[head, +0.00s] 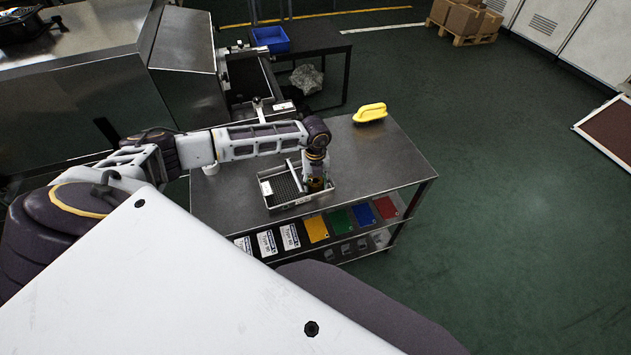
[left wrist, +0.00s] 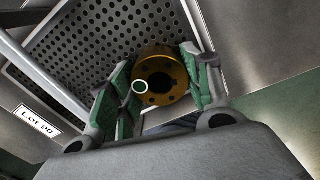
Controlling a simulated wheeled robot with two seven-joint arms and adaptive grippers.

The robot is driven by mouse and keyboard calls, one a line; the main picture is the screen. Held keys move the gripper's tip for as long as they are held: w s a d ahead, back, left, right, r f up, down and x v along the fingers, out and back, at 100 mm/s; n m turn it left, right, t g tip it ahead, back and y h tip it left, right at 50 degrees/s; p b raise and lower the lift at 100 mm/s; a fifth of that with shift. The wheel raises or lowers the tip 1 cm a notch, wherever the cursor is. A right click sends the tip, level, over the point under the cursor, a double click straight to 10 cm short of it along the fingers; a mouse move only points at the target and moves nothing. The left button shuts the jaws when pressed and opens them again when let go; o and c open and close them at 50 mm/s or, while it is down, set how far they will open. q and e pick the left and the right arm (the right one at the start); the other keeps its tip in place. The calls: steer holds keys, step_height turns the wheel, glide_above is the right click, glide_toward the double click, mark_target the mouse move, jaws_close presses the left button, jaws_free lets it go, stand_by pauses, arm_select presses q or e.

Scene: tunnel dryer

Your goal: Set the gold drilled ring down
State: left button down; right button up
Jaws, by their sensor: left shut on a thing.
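The gold drilled ring (left wrist: 163,76) sits between the green-padded fingers of my left gripper (left wrist: 160,88), which is shut on it. Its holed face shows in the left wrist view. In the head view my left gripper (head: 317,183) points down at the right end of a perforated metal tray (head: 268,190), and the ring is mostly hidden there. The tray also shows in the left wrist view (left wrist: 85,45), with its perforated floor behind the ring. I cannot tell whether the ring touches the floor. My right gripper is out of view.
The tray stands on a steel table (head: 385,165) with a yellow handled object (head: 369,112) at the back. Coloured and labelled cards (head: 316,228) are on the shelf below. A blue bin (head: 271,39) stands on a dark table behind. The tabletop right of the tray is clear.

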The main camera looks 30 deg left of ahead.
mark_target(315, 181)
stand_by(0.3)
arm_select(q)
steer(key=c, duration=0.9)
jaws_free()
steer(key=shift+f, duration=0.1)
steer(key=shift+c, duration=0.2)
step_height(315, 181, up, 12)
steer(key=shift+b, duration=0.35)
